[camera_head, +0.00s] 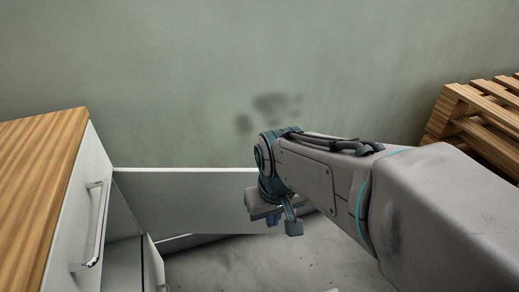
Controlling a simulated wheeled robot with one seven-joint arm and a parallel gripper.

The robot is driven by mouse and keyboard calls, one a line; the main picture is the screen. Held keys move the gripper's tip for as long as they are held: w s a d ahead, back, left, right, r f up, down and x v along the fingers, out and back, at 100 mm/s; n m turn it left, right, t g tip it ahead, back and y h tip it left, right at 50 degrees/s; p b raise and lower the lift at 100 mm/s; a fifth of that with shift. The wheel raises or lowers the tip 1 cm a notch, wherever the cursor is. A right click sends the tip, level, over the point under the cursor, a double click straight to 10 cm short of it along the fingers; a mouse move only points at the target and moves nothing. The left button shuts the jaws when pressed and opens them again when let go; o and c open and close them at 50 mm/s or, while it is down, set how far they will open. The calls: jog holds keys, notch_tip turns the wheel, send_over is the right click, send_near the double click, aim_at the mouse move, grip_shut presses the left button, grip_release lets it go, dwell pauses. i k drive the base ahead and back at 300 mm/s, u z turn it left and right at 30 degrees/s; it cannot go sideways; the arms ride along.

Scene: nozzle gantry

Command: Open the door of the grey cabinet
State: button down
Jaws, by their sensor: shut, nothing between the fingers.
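A cabinet with a wooden top (40,150) and a pale grey front (75,210) stands at the left edge, partly cut off by the picture. A shiny bar handle (97,226) is fixed to its front. Below and right of the handle is a pale edge (155,264) with a grey recess beside it; I cannot tell whether this is part of an open door. My gripper (275,222) hangs at the middle of the view, pointing down, well right of the handle and touching nothing visible. It is shut and empty; its fingertips are small and partly hidden.
Wooden pallets (480,115) are stacked at the right. Bare concrete floor (230,268) lies between the cabinet and my arm.

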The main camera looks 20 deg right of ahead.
aim_at(205, 200)
jog(key=u, duration=0.9)
jog(key=k, duration=1)
jog(key=z, duration=0.85)
jog(key=i, duration=0.5)
jog(key=z, duration=0.05)
